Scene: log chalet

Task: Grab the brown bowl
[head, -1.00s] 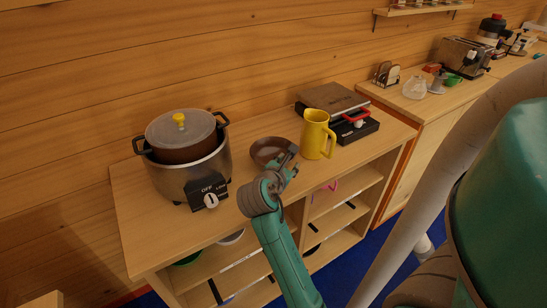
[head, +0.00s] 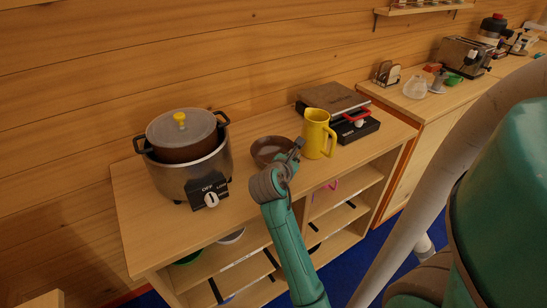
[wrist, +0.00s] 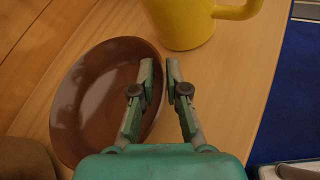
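The brown bowl (head: 264,152) sits on the wooden counter between the cooker and the yellow mug (head: 315,136). In the wrist view the bowl (wrist: 92,100) fills the left half, and the mug (wrist: 187,22) stands beyond its right side. My gripper (head: 299,143) is at the bowl's right side, close to the mug. In the wrist view my gripper (wrist: 160,72) has a narrow gap between its fingers. The left finger is over the bowl's inside and the right finger is outside, with the rim between them. Contact with the rim cannot be made out.
A large cooker (head: 188,160) with a lidded pot stands to the left. A dark grill press (head: 340,108) stands behind and right of the mug. The counter's front edge (head: 220,238) lies near my arm, above open shelves. Bare counter lies in front of the bowl.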

